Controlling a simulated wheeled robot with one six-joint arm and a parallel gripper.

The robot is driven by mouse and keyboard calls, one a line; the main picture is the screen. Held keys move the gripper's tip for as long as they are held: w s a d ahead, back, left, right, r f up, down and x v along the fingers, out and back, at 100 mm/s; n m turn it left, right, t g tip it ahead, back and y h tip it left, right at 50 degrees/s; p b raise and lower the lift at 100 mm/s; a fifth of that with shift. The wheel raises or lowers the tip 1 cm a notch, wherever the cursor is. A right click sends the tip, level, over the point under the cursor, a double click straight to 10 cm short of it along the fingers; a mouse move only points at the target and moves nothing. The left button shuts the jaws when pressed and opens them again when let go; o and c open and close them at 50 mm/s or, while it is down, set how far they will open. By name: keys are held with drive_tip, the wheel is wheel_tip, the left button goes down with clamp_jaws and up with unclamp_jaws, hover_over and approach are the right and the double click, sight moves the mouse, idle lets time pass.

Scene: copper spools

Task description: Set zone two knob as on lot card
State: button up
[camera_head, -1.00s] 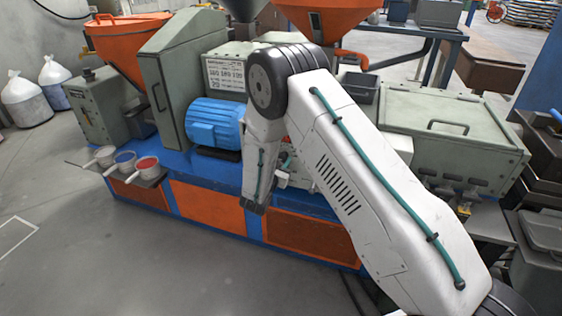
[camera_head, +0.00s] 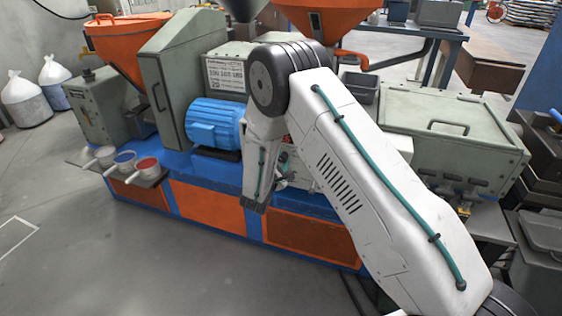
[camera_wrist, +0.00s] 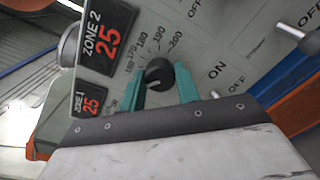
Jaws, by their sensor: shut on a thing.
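The black zone two knob (camera_wrist: 159,73) shows in the wrist view, on a grey panel with a printed scale around it. The scale includes 180, 190 and 200. A pale mark shows on the knob's face, but its exact reading is unclear. My gripper (camera_wrist: 161,84) has its teal fingers on either side of the knob, shut on it. The zone 2 display (camera_wrist: 106,40) shows a red 25. The lot card (camera_head: 225,73) is the white sheet on the machine in the head view; its three large numbers are too small to read surely. My arm hides the knob there.
The zone 1 display (camera_wrist: 90,102) also reads 25. Toggle switches (camera_wrist: 291,34) stick out at the panel's right. A blue motor (camera_head: 214,123) and three cups (camera_head: 125,159) lie left of my arm. The floor in front is clear.

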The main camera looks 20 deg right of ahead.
drive_tip(key=shift+m, duration=1.9)
drive_tip(key=o, duration=1)
drive_tip(key=shift+v, duration=3.95)
drive_tip(key=shift+d, duration=0.1)
